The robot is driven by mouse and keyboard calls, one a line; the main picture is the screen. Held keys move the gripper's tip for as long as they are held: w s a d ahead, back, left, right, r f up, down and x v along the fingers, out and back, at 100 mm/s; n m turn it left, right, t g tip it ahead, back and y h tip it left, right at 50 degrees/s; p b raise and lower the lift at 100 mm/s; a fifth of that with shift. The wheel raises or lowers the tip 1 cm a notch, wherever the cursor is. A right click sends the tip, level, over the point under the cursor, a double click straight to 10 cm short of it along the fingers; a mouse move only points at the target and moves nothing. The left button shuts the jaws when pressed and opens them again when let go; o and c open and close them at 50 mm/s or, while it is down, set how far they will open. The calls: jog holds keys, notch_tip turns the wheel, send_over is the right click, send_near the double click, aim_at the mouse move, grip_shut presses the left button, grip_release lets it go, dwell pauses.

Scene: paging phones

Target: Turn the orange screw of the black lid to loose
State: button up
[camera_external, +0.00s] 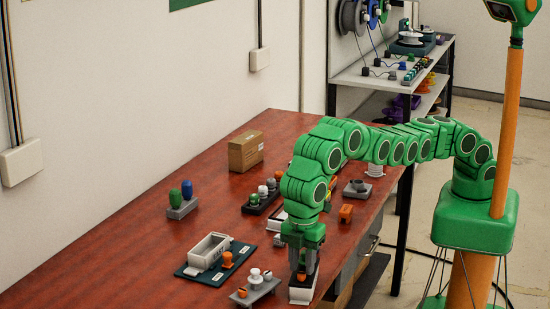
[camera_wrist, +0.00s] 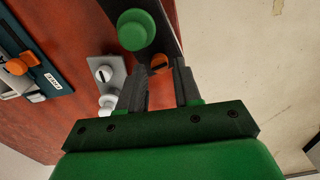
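The orange screw (camera_wrist: 159,63) has a dark slot and sits on the black lid (camera_wrist: 168,35) in the wrist view. A round green knob (camera_wrist: 136,30) stands on the same lid. My gripper (camera_wrist: 163,72) is open, with one finger on each side of the screw as seen from the wrist; I cannot tell whether they touch it. In the external view my gripper (camera_external: 302,267) points down over a white box (camera_external: 301,295) near the front edge of the table. A bit of the orange screw (camera_external: 301,277) shows below the fingers. My gripper hides most of the lid there.
A grey plate (camera_external: 254,292) with white and orange knobs stands close to the left. Beyond it is a dark blue tray (camera_external: 192,271) with a white open box (camera_external: 209,251) and an orange knob. A cardboard box (camera_external: 245,151) stands farther back. The table's left side is clear.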

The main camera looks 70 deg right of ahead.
aim_at(301, 273)
jog(key=shift+r, duration=2.9)
jog(key=shift+w, duration=0.1)
